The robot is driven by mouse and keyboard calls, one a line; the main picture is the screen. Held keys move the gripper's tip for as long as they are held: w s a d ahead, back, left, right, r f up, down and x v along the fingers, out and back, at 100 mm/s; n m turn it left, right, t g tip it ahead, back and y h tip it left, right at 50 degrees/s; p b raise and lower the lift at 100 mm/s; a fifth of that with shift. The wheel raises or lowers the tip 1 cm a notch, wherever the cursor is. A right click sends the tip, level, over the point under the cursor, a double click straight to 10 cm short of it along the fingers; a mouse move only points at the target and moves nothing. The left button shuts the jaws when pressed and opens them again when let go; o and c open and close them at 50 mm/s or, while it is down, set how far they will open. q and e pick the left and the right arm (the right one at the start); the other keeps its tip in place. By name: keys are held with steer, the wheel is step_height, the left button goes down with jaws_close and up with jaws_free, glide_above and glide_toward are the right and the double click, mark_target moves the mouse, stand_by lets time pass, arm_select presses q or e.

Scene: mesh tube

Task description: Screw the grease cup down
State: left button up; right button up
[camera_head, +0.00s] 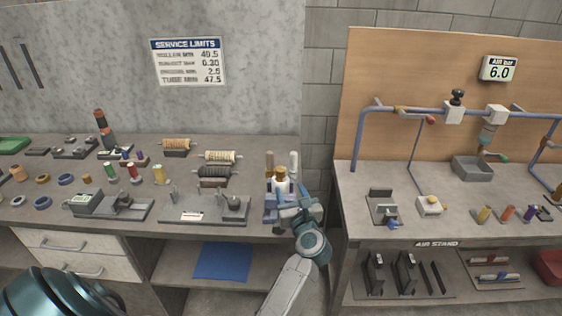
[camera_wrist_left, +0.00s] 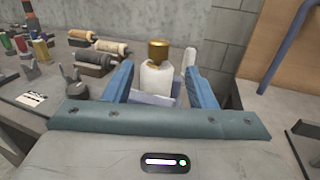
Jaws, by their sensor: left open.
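A white bottle-like body (camera_wrist_left: 157,82) with a brass cap (camera_wrist_left: 158,50) stands upright at the right end of the left bench; the brass cap also shows in the head view (camera_head: 280,172). I cannot tell for sure whether this is the grease cup. My left gripper (camera_head: 284,200) is open at the bench's front right corner. In the left wrist view its blue fingers stand on either side of the white body, with gaps showing. The lower part of the white body is hidden by a pale block and the gripper. My right gripper is out of view.
A pale upright cylinder (camera_wrist_left: 189,58) stands close behind the white body. A gap separates this bench from the air stand bench (camera_head: 350,205).

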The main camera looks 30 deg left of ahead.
mark_target(282, 173)
arm_select(q)
steer(key=p+x, duration=0.4)
steer(key=x, duration=0.6)
steer(key=shift+a, duration=0.1)
steer(key=shift+w+a+f, duration=0.15)
steer(key=shift+w+a, duration=0.1)
steer(key=shift+a, duration=0.05)
steer(key=c, duration=1)
